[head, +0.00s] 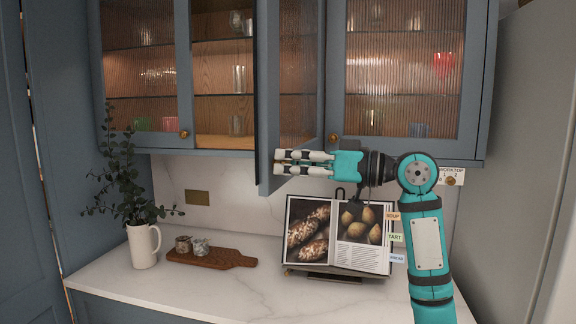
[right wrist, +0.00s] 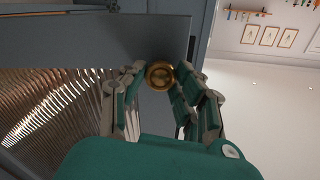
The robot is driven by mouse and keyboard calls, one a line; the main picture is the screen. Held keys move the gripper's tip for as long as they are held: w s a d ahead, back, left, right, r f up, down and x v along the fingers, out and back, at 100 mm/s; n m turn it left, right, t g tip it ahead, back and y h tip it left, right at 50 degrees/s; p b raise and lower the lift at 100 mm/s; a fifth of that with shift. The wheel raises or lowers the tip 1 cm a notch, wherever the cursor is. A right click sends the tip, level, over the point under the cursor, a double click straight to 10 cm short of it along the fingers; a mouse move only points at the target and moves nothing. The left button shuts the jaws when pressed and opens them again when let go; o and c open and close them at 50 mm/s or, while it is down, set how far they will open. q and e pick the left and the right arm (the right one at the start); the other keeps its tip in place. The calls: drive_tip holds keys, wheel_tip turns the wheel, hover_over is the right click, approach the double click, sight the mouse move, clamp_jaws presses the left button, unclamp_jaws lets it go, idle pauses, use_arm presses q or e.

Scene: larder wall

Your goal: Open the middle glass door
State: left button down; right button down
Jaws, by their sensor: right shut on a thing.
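The middle glass door (head: 294,70) of the blue wall cupboard is swung part-way out towards me, with its free edge on the left. Behind it the wooden shelves (head: 222,90) show through a gap. My right gripper (head: 279,162) is at the door's lower free corner. In the right wrist view, the fingers of my right gripper (right wrist: 165,88) are shut on a round brass knob (right wrist: 159,76) on the door frame. In the head view that knob is hidden. My left gripper is out of view.
The left glass door (head: 145,65) and right glass door (head: 405,70) are closed. On the worktop (head: 215,290) below are a white jug with greenery (head: 143,246), a wooden board (head: 212,258) with two small jars, and an open cookbook (head: 338,236) under my right arm.

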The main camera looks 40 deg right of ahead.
drive_tip(key=shift+r, duration=0.1)
drive_tip(key=c, duration=1.2)
unclamp_jaws()
drive_tip(key=v, duration=1.2)
